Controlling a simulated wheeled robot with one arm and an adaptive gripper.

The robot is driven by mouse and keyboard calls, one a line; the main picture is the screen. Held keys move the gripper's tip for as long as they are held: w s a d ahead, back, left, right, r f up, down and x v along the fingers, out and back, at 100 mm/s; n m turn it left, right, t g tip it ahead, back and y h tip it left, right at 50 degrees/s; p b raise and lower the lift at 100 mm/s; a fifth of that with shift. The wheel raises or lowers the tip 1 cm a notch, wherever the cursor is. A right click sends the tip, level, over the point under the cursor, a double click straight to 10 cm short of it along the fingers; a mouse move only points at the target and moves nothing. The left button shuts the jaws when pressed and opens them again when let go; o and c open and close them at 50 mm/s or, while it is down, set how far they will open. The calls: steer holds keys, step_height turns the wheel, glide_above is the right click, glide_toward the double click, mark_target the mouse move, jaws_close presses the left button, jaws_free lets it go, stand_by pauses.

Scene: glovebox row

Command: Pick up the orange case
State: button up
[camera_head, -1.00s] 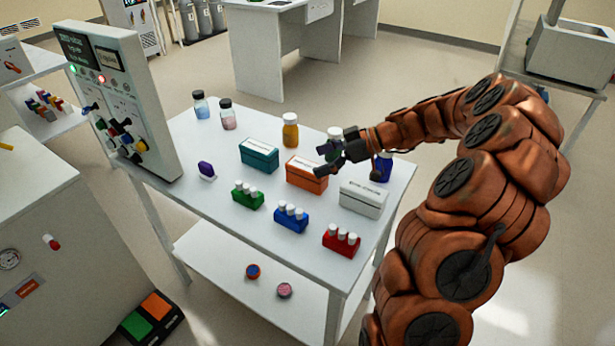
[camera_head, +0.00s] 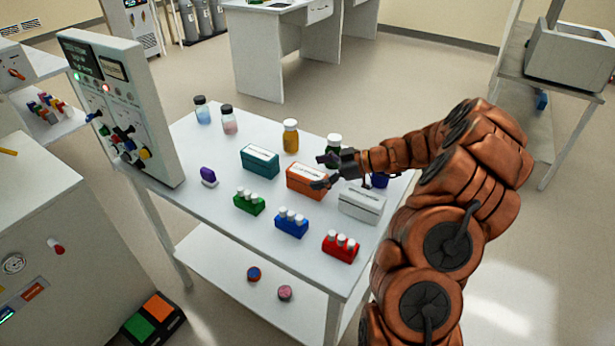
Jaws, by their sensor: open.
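The orange case (camera_head: 303,183) is a small box with a pale label on its lid. It sits on the white table between a teal case and a white case. My gripper (camera_head: 322,171) is open and empty, with its fingers at the right side of the orange case. One dark finger shows beyond the case's right end and the other shows over its near right part. I cannot tell whether the fingers touch it. The gripper hides part of the case's right end.
The teal case (camera_head: 260,160) is left of the orange case and the white case (camera_head: 362,204) is right. Green (camera_head: 249,202), blue (camera_head: 291,223) and red (camera_head: 340,247) vial racks stand in front. A control panel (camera_head: 120,110) rises at the table's left.

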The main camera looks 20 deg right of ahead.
steer(key=shift+w+a+f, duration=0.25)
steer(key=shift+w+a, duration=0.05)
steer(key=shift+a, duration=0.2)
steer(key=shift+c, duration=0.3)
steer(key=c, duration=1.7)
